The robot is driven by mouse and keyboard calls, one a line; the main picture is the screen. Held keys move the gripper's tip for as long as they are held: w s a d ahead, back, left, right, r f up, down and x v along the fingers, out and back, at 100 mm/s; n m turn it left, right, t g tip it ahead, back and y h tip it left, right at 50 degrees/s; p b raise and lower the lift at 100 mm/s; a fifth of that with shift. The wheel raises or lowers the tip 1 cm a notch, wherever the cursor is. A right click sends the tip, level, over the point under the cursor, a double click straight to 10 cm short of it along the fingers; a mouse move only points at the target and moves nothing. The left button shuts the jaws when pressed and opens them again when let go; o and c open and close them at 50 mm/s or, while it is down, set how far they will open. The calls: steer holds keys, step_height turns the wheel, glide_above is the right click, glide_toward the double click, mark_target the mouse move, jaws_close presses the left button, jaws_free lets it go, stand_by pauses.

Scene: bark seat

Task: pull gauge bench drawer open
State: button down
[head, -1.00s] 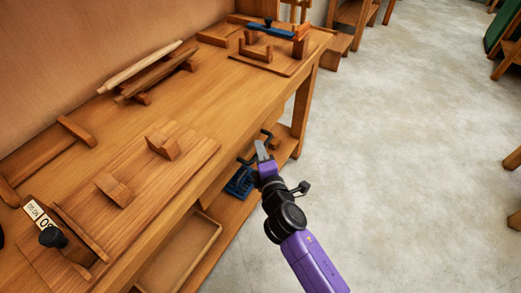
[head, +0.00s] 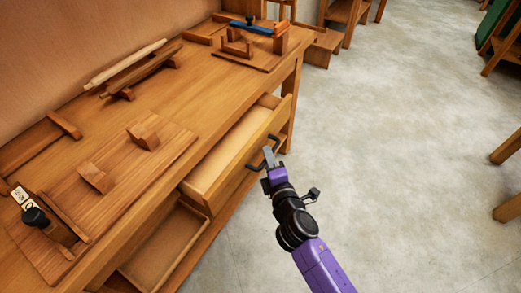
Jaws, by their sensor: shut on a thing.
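The gauge bench drawer (head: 213,180) is a wooden drawer under the bench top, and it stands partly out from the bench front. Its inside shows as a pale strip between the bench edge and the drawer front. A dark bar handle (head: 255,167) is fixed to the drawer front. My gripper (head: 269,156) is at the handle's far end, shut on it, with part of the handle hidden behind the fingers. The wooden gauge bench (head: 192,92) runs along the wall at the left.
A lower open tray or shelf compartment (head: 165,245) shows below the bench. Wooden blocks, a rolling-pin-like rod (head: 125,64) and a blue-barred fixture (head: 250,27) stand on the top. Grey floor (head: 390,120) to the right is clear. Wooden stool legs (head: 508,205) show at the right edge.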

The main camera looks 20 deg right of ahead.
steer(key=s+d+p, duration=0.1)
steer(key=s+d, duration=0.4)
steer(key=s, duration=0.2)
steer(key=shift+s+p, duration=0.2)
steer(key=shift+p, duration=0.2)
steer(key=shift+d, duration=0.1)
steer(key=c, duration=1.5)
jaws_free()
steer(key=shift+o, duration=0.2)
steer(key=b+v, duration=0.1)
steer(key=v, duration=0.6)
steer(key=shift+s, duration=0.4)
